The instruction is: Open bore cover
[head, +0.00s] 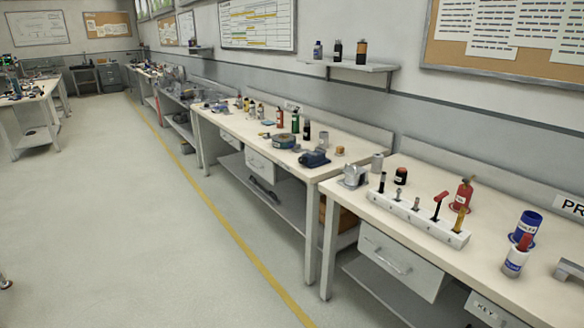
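I cannot make out a bore cover for certain. Another grey metal part (569,275) is cut off by the right edge of the head view. I cannot tell whether either carries the cover. Neither of my grippers is in view.
More cluttered benches (330,150) line the wall. The floor (110,230) at left is clear, with a yellow line (212,214).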

